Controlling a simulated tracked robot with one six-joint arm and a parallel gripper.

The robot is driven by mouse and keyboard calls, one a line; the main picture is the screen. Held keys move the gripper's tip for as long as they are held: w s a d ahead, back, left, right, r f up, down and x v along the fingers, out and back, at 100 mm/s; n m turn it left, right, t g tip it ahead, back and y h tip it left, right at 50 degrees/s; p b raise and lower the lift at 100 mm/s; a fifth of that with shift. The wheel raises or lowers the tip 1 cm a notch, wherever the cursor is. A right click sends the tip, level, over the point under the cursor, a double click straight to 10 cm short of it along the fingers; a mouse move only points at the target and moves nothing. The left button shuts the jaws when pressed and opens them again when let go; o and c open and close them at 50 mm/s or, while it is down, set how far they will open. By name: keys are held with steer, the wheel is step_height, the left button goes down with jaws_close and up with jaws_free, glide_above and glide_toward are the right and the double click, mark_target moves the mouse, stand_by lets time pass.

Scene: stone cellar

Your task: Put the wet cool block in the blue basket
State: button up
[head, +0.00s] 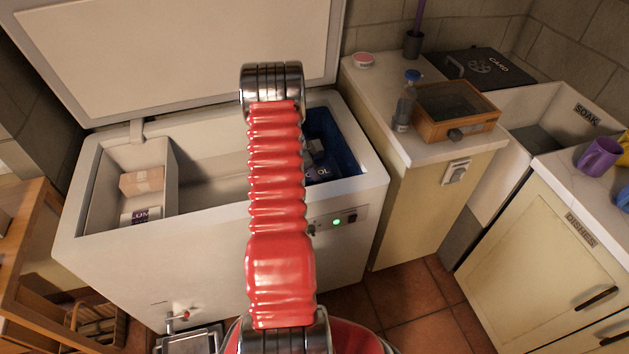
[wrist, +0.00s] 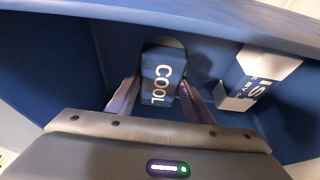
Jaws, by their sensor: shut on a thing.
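The blue basket (head: 347,159) sits in the right end of the open white chest freezer (head: 205,250). Its blue walls (wrist: 55,60) fill much of the wrist view. My gripper (wrist: 158,100) is inside the basket, with its two fingers on either side of a dark blue block lettered COOL (wrist: 160,70). It is shut on this block. I cannot tell whether the block touches the basket floor or whether it is wet. In the head view my red arm hides the gripper, and part of blue lettering shows to its right.
A white and blue box (wrist: 262,75) lies in the basket, right of the COOL block. A brown parcel (head: 142,180) and a white labelled tub (head: 140,215) are in the freezer's left compartment. The raised lid (head: 180,45) stands behind. A counter with a bottle (head: 405,105) is at right.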

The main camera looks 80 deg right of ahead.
steer(key=shift+f, duration=1.85)
steer(key=o, duration=1.3)
steer(key=shift+f, duration=0.1)
steer(key=v, duration=1.2)
steer(key=shift+a, duration=0.1)
steer(key=shift+w, duration=0.1)
